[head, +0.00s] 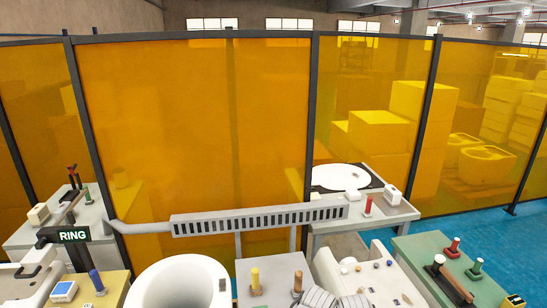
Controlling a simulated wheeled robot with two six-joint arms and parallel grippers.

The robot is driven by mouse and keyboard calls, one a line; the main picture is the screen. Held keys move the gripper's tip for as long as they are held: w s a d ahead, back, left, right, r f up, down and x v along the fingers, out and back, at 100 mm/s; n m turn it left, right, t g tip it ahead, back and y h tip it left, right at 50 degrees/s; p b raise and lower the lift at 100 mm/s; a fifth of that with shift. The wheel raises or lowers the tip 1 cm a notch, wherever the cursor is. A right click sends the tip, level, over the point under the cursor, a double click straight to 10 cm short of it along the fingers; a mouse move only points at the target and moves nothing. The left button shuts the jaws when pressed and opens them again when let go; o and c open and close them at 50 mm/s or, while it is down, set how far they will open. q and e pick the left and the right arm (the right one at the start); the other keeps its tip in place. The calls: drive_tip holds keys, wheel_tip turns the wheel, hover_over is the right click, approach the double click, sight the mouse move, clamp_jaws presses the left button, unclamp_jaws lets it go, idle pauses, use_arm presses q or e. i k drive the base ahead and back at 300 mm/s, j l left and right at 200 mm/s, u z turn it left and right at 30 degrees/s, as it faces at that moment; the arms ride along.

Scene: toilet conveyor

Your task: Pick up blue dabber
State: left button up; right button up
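The blue dabber (97,281) stands upright, slightly tilted, on the yellow-topped table (115,288) at the lower left. It is next to a small white box with a blue face (64,291). Neither of my grippers can be made out in the head view, and nothing is seen touching the dabber.
A white toilet bowl (178,284) stands right of the yellow table. A yellow dabber (255,281) stands on a grey table in the middle. A green table (425,250) at right holds red and green dabbers.

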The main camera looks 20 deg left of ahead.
sight(101, 289)
drive_tip(key=k+j, duration=0.1)
drive_tip(key=j, duration=0.4)
drive_tip(key=k+j, duration=0.1)
drive_tip(key=j, duration=0.45)
drive_tip(key=k+j, duration=0.1)
drive_tip(key=j, duration=0.4)
drive_tip(key=k+j, duration=0.1)
drive_tip(key=j, duration=0.4)
drive_tip(key=k+j, duration=0.1)
drive_tip(key=j, duration=0.4)
